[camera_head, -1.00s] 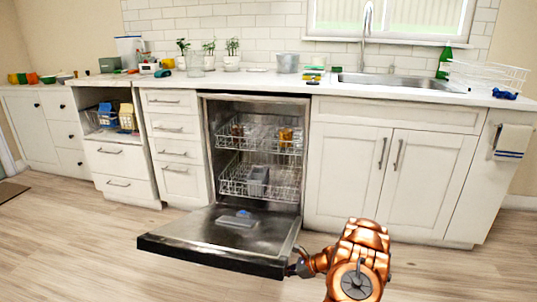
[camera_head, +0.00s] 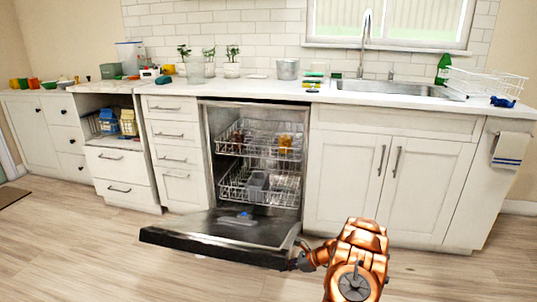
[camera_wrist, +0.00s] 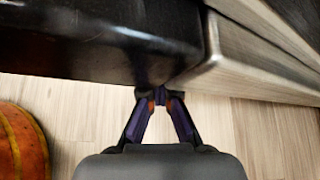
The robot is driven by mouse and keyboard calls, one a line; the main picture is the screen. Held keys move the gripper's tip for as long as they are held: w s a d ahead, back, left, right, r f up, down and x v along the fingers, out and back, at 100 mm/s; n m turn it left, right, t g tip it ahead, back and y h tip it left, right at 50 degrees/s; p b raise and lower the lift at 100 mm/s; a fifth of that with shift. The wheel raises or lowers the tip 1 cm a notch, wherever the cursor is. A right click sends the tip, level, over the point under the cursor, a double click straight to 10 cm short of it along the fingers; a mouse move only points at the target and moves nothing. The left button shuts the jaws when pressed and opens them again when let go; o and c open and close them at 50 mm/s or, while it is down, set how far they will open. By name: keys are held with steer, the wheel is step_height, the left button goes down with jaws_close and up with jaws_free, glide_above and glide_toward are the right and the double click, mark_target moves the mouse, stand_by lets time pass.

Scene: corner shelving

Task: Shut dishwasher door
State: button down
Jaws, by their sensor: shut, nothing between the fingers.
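The dishwasher door (camera_head: 205,235) hangs open, folded down low above the floor in front of the dishwasher (camera_head: 208,150). My gripper (camera_head: 297,262) is at the door's front right corner, partly hidden by my copper-coloured arm. In the wrist view my gripper (camera_wrist: 160,97) is shut and empty, its tips close against the dark door edge (camera_wrist: 90,45). I cannot tell whether they touch it.
Inside, the upper rack (camera_head: 262,150) holds some items, and the lower rack (camera_head: 285,190) holds a grey basket (camera_head: 257,184). Closed cabinets (camera_head: 345,180) stand to the right and drawers (camera_head: 172,158) to the left. The wooden floor (camera_head: 80,245) is clear.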

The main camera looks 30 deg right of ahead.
mark_target(288, 248)
steer(key=shift+w+d+r+p, duration=0.4)
steer(key=shift+r+p, duration=0.1)
steer(key=shift+r, duration=0.5)
steer(key=shift+w+d+r+p, duration=0.35)
steer(key=shift+w+r+p, duration=0.1)
steer(key=shift+r, duration=0.6)
steer(key=shift+w+d+r+p, duration=0.4)
steer(key=shift+r+p, duration=0.1)
steer(key=shift+r, duration=0.5)
steer(key=shift+w+d+r, duration=0.1)
steer(key=shift+w+r, duration=0.1)
steer(key=shift+r, duration=0.1)
steer(key=shift+w+d+r+p, duration=0.45)
steer(key=shift+w+d+r, duration=0.1)
steer(key=shift+r, duration=0.4)
steer(key=shift+w+d+r+p, duration=0.4)
steer(key=shift+w+r+p, duration=0.15)
steer(key=shift+r, duration=0.45)
steer(key=shift+w+d+r+p, duration=0.4)
steer(key=shift+w+d+r, duration=0.15)
steer(key=shift+r, duration=0.4)
steer(key=w+d+r, duration=0.3)
steer(key=w+r, duration=0.1)
steer(key=r, duration=0.1)
steer(key=shift+w+d+r+p, duration=0.15)
steer(key=shift+d+r+p, duration=0.05)
steer(key=shift+r+p, duration=0.2)
